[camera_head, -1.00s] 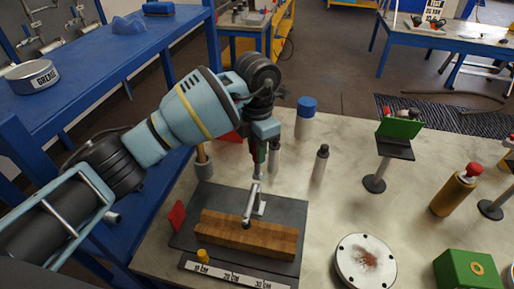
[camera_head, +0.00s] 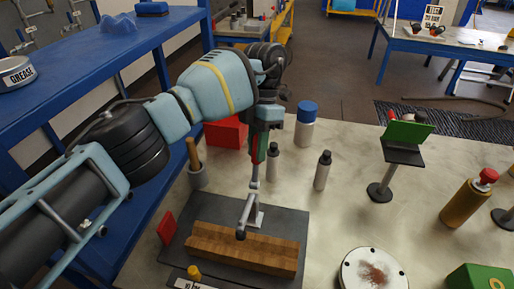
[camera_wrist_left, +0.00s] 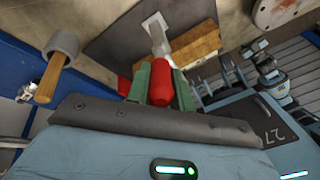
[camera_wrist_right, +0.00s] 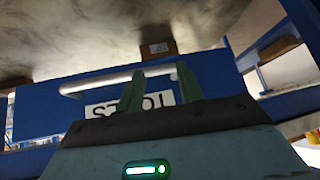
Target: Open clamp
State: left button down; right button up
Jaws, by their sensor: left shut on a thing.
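A toggle clamp (camera_head: 246,214) stands on a dark plate (camera_head: 287,220), its grey arm reaching over a wooden block (camera_head: 240,247). The clamp's red handle (camera_head: 258,148) points nearly straight up. My left gripper (camera_head: 262,138) is around this handle from above. In the left wrist view, my left gripper (camera_wrist_left: 160,85) has its green fingers closed on either side of the red handle (camera_wrist_left: 160,88). My right gripper (camera_wrist_right: 163,85) shows only in the right wrist view. Its fingers stand apart with nothing seen between them.
A green-topped stand (camera_head: 406,140) is to the right. A blue front with a silver bar (camera_wrist_right: 100,83) lies beyond the right gripper.

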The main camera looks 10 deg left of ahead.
pick_arm(q)
jog(key=shift+f, duration=0.1)
pick_arm(e)
jog(key=shift+s+f, duration=0.1)
jog(key=shift+s, duration=0.1)
pick_arm(q)
jog(key=c, duration=1.6)
grip_release()
jog(key=o, duration=0.4)
pick_arm(e)
jog(key=shift+s+f, duration=0.1)
jog(key=shift+s, duration=0.2)
